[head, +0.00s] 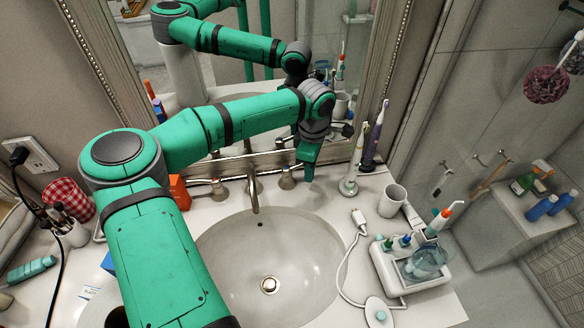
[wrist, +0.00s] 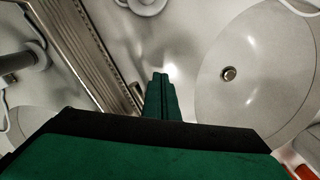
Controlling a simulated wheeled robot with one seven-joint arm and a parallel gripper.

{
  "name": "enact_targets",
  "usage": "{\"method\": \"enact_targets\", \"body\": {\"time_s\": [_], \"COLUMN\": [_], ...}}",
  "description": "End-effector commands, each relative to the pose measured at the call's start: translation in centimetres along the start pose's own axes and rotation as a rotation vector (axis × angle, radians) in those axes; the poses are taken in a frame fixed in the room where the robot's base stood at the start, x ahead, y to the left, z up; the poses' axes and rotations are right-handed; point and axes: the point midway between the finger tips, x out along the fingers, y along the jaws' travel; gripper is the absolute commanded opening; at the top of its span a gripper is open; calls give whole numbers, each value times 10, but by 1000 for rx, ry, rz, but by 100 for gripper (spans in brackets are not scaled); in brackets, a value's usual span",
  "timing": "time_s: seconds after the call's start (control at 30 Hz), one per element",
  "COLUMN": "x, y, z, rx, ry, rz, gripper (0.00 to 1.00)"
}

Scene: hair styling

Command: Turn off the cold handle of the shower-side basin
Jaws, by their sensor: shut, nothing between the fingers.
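The basin (head: 225,265) is a round white bowl set in the counter, with a metal drain; it also shows in the wrist view (wrist: 265,105). A metal spout (head: 254,190) stands behind it, with a left handle (head: 218,188) and a right handle (head: 287,178), the latter on the shower side. Which one is cold is not marked. My gripper (head: 308,177) is shut and empty, pointing down just right of the right handle, close to the counter and mirror; I cannot tell whether it touches the handle. In the wrist view its fingers (wrist: 160,80) are together; both handles are hidden there.
A white cup (head: 392,201) and an oral irrigator (head: 412,265) with a cord are farther right. The mirror frame (head: 385,80) rises close behind. An orange box (head: 179,192) stands left of the left handle.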

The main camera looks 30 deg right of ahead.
Motion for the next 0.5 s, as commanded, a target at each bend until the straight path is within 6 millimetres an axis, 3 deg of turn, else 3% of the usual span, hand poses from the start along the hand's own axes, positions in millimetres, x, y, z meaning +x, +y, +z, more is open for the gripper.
{"method": "enact_targets", "body": {"time_s": [0.17,0.5], "x": [-4,-36], "y": [-2,-1], "z": [1,1], "rx": [0,0], "ry": [1,2], "rz": [0,2], "gripper": [0,0]}}
